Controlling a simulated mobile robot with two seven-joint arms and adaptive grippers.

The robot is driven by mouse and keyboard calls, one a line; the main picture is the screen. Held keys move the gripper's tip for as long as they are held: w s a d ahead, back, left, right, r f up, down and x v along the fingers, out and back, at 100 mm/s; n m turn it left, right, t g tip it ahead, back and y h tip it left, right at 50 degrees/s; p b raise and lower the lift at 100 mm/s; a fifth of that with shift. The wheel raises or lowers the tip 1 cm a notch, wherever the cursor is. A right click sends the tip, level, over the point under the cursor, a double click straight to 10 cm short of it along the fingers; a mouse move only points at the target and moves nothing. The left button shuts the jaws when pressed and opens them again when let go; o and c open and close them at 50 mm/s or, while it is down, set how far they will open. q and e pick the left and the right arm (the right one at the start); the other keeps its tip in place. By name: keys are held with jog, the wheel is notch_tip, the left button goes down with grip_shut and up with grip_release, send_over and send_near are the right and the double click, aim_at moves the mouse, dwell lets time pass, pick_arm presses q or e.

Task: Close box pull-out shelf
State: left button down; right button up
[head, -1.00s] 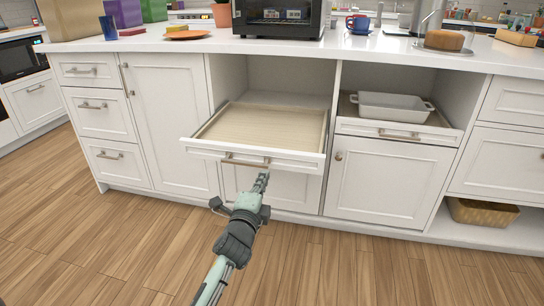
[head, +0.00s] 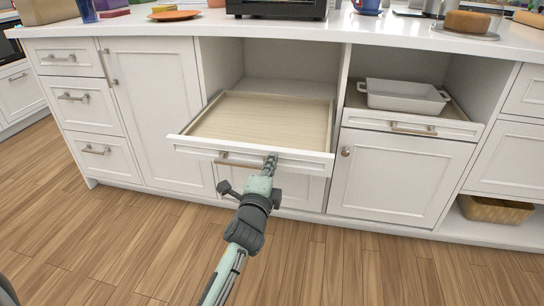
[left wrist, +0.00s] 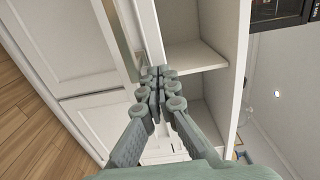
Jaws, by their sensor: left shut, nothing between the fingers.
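The box pull-out shelf (head: 262,118) is a shallow wooden-bottomed tray with a white front panel (head: 310,161). In the head view it sticks out of an open bay in the white cabinet and is empty. A metal handle (head: 240,163) runs along its front. My left gripper (head: 271,160) is shut and empty, with its fingertips at the front panel, by the right end of the handle. I cannot tell whether they touch. In the left wrist view the closed fingers (left wrist: 160,76) point at a white panel edge (left wrist: 150,35). My right gripper is not in view.
A second shelf (head: 455,129), bearing a white baking dish (head: 402,98), sits in the bay to the right. The countertop (head: 380,32) above holds an appliance (head: 277,8) and dishes. A basket (head: 497,210) is low right. The wooden floor in front is clear.

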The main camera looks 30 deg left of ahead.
pick_arm(q)
jog(key=shift+w, duration=0.3)
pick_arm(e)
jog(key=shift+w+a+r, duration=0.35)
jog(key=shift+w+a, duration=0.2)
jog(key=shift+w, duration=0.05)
pick_arm(q)
jog(key=shift+w, duration=0.1)
